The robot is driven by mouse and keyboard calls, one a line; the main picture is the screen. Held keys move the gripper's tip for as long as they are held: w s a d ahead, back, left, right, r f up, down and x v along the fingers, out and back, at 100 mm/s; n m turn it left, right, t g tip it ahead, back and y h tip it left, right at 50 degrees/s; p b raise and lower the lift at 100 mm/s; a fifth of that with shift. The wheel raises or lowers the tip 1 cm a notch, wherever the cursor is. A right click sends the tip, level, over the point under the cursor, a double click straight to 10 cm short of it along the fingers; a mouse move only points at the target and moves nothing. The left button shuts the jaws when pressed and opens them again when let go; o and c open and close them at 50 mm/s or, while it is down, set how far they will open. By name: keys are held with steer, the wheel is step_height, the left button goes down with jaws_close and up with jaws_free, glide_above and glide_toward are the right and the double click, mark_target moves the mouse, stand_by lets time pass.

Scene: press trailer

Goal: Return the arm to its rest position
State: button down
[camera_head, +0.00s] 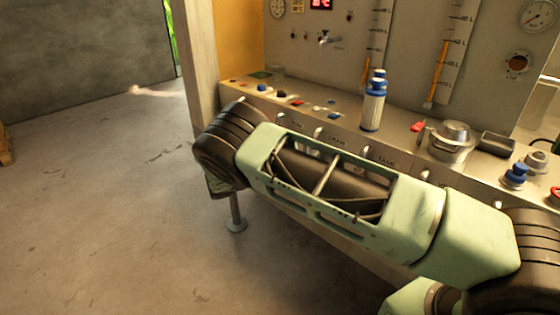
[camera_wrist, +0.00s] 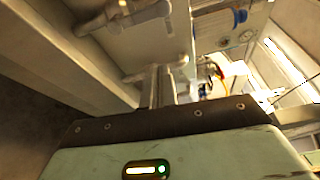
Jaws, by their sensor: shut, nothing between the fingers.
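My arm, pale green with black ribbed joints, stretches across the lower right of the head view in front of the counter. Its gripper end does not show clearly there. In the wrist view, my gripper (camera_wrist: 161,88) shows as two thin grey fingers close together beyond the dark mounting plate. It is shut and nothing shows between the fingers. The fingers point toward a pale panel with metal taps (camera_wrist: 145,12); I cannot tell the distance or whether they touch.
A counter (camera_head: 345,127) with buttons and switches runs along the right. A blue-capped bottle (camera_head: 373,105) and a metal pot (camera_head: 451,143) stand on it. Behind rises a panel with gauges (camera_head: 538,16). A post (camera_head: 201,60) stands at the counter's left end. The concrete floor (camera_head: 95,185) at left is clear.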

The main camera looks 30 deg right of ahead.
steer(key=s+a+r+m+g+y, duration=0.1)
steer(key=s+a+r+m+y, duration=0.4)
steer(key=s+a+m+y, duration=0.45)
steer(key=s+a+r+m+g+y, duration=0.1)
steer(key=s+a+r+m+y, duration=0.45)
steer(key=s, duration=0.65)
steer(key=s+a+r+m+t+y, duration=0.1)
steer(key=s+a+r+m, duration=0.1)
steer(key=s+m, duration=0.4)
steer(key=s+a+r+m+t+y, duration=0.1)
steer(key=s+a+r+m+y, duration=0.1)
steer(key=s+m, duration=0.4)
steer(key=s+r, duration=0.1)
steer(key=s, duration=0.4)
steer(key=shift+s+a+m, duration=0.3)
steer(key=shift+s+a, duration=0.05)
